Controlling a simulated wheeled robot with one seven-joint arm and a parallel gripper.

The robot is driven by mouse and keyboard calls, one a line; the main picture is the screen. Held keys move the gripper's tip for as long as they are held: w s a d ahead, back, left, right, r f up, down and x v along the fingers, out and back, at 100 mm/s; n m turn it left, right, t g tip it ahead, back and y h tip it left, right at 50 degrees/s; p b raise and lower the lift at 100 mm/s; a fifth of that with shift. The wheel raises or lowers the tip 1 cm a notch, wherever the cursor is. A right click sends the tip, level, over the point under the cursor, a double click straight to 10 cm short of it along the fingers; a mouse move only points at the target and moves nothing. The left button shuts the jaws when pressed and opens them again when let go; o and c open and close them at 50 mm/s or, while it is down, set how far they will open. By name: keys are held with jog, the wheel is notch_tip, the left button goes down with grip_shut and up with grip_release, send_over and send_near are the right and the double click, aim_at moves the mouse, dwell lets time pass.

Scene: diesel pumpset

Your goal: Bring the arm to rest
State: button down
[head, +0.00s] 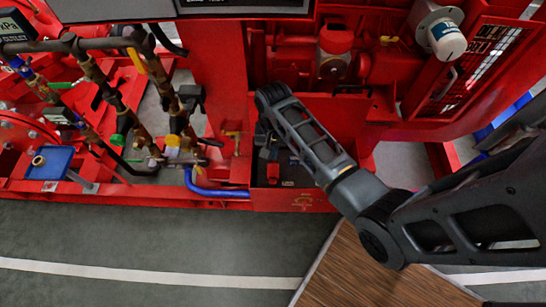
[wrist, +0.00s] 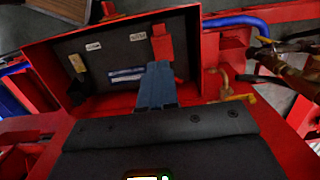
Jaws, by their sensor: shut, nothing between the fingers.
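My gripper (wrist: 158,72) shows in the wrist view, its blue-grey fingers together and empty. The fingers reach over an open red box (wrist: 60,55) with a dark inside. A small red block (wrist: 162,46) shows just past the fingertips; I cannot tell whether they touch it. In the head view my arm (head: 320,145) reaches in from the right and bends down in front of the red pumpset (head: 215,80). My gripper is mostly hidden behind the arm there, near the box low on the pumpset's front.
Brown pipes with valves (head: 120,100) stand to the left, and a blue hose (head: 215,190) runs close beside the box. A white filter (head: 440,35) is at upper right. Grey floor (head: 130,235) in front is clear; a wooden surface (head: 365,275) lies below the arm.

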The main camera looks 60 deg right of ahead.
notch_tip(320, 180, up, 2)
jog(key=shift+r, duration=0.15)
